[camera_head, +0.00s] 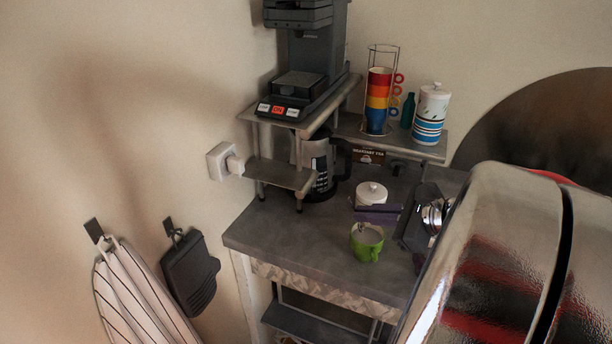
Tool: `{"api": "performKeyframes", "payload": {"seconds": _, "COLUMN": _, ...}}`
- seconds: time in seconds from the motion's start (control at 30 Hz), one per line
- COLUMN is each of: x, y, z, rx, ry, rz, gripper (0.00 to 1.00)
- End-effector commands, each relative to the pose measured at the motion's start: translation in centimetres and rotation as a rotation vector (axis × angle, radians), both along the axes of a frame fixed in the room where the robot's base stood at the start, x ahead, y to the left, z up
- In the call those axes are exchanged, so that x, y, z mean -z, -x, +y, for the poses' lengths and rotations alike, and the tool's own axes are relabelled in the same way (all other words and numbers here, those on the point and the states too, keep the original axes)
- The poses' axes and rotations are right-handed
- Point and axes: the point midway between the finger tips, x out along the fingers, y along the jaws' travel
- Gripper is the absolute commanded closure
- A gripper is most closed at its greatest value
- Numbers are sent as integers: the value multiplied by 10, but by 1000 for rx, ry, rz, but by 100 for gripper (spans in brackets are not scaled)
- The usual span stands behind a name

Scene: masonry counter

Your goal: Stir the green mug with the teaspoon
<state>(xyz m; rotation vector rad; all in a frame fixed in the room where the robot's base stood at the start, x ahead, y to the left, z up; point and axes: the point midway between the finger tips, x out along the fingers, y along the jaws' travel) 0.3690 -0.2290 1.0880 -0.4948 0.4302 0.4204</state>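The green mug (367,243) stands upright on the grey counter (290,230) near its front edge, and its pale inside shows from above. I cannot make out a teaspoon anywhere. A small pale patch at the mug's rim is too small to identify. My gripper is not visible in this view. A large shiny chrome body fills the lower right close to the camera and hides the counter's right part.
A white lidded pot (371,194) stands behind the mug, with a flat purple item (378,213) before it. A small chrome object (434,215) is right of the mug. A glass carafe (318,165) stands back left, under a shelf holding a coffee machine (300,75). Counter left of the mug is clear.

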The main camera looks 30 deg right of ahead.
Motion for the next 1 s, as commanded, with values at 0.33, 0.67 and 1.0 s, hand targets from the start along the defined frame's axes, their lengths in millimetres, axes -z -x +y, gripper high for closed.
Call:
{"api": "performKeyframes", "payload": {"seconds": 0.33, "x": -1, "y": 0, "z": 0, "rx": 0, "ry": 0, "rz": 0, "gripper": 100}}
{"api": "performKeyframes", "payload": {"seconds": 0.67, "x": -20, "y": 0, "z": 0, "rx": -1, "ry": 3, "rz": -1, "gripper": 100}}
{"api": "performKeyframes", "payload": {"seconds": 1.0, "x": -44, "y": 0, "z": 0, "rx": -1, "ry": 2, "rz": -1, "gripper": 100}}
